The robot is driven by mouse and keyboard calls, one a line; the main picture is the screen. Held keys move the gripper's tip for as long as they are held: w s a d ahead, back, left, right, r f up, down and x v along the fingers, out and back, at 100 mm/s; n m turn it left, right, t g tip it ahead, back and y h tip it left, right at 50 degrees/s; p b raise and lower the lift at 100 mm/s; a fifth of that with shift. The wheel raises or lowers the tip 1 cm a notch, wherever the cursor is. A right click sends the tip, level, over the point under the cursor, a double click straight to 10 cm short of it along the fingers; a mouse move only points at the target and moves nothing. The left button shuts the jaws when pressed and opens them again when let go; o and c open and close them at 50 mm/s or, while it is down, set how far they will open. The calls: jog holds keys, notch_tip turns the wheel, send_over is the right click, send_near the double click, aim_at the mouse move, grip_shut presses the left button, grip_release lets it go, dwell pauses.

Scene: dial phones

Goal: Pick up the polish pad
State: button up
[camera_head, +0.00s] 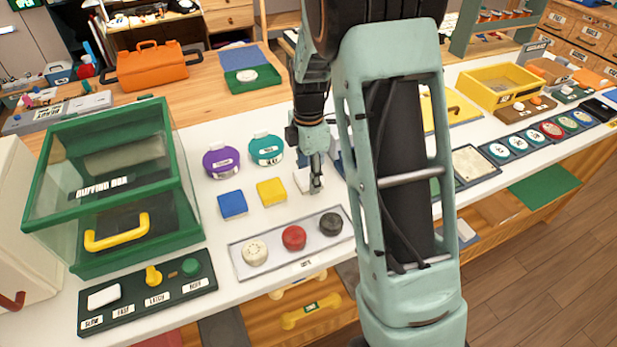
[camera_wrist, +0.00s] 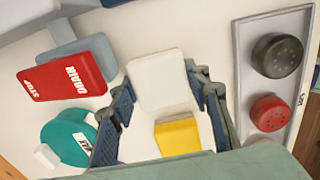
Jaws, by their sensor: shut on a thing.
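Three square pads lie in a row on the white counter: blue (camera_head: 232,204), yellow (camera_head: 271,191) and white (camera_head: 301,180). No label naming the polish pad is readable on them. My gripper (camera_head: 315,178) is down at the white pad, and its fingers partly hide it. In the wrist view the white pad (camera_wrist: 160,78) sits between the two fingertips of my gripper (camera_wrist: 163,88), which are shut on it. The yellow pad (camera_wrist: 177,137) shows beyond, between the fingers and apart from them. Whether the white pad is lifted off the counter cannot be told.
A tray (camera_head: 240,263) with white, red and black round pieces lies in front. Purple (camera_head: 221,162) and teal (camera_head: 266,150) round containers stand behind. A green-framed glass case (camera_head: 115,185) is at left. A red block (camera_wrist: 67,81) lies near my gripper.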

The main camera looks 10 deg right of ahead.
aim_at(309, 166)
jog(key=shift+r, duration=0.15)
jog(key=shift+r, duration=0.2)
jog(key=r, duration=0.3)
jog(key=shift+s, duration=0.2)
jog(key=s+r, duration=0.9)
jog(key=s, duration=0.4)
jog(key=shift+s+r, duration=0.15)
jog(key=shift+s, duration=0.1)
